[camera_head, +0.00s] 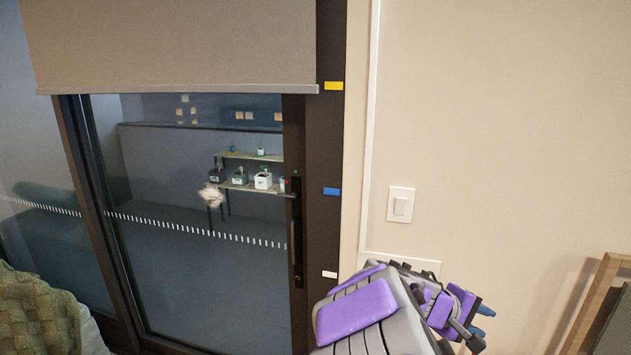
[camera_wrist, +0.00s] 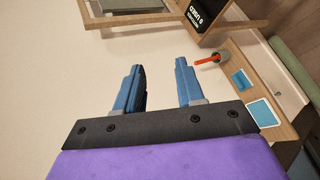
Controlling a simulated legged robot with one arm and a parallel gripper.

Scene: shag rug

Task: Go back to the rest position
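My gripper (camera_wrist: 160,88) shows in the wrist view as two blue fingers standing apart, with bare pale wall between them. It is open and empty. In the head view my arm, grey with purple pads, is folded at the lower right in front of the pale wall. The blue fingertips (camera_head: 482,325) show at its right end, partly hidden by the arm.
A glass sliding door (camera_head: 190,230) with a dark frame and a lowered blind (camera_head: 170,45) fills the left. A light switch (camera_head: 400,205) is on the wall. A wooden-framed object (camera_head: 602,300) stands at the right edge. A green knitted blanket (camera_head: 38,312) lies lower left.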

